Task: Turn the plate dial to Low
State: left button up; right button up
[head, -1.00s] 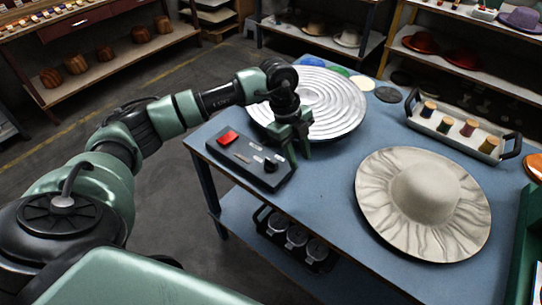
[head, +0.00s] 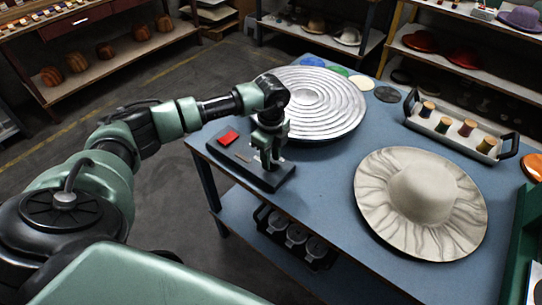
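The black control box (head: 222,153) sits on the blue table beside the round ridged metal plate (head: 325,105). A red switch (head: 229,137) is at the box's left end. My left gripper (head: 269,163) points down over the right end of the box, with its fingertips at the place of the plate dial. The fingers hide the dial, so its setting cannot be read. I cannot tell whether the fingers are closed on it. My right gripper is not in view.
A pale wide-brimmed hat (head: 422,198) lies on the table at right. A tray with thread spools (head: 457,133) is behind it. Coloured discs (head: 361,82) lie past the plate. The table (head: 330,190) is clear between box and hat.

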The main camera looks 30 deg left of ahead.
pick_arm(q)
grip_shut()
jog(key=shift+m, duration=0.3)
jog(key=m+b, duration=0.2)
jog(key=m, duration=0.1)
jog(key=shift+f, duration=0.1)
jog(key=m+b, duration=0.2)
jog(key=m, duration=0.3)
jog(key=shift+m, duration=0.3)
jog(key=m+b, duration=0.2)
jog(key=m, duration=0.2)
jog(key=shift+m+b, duration=1.1)
jog(key=shift+m, duration=1.3)
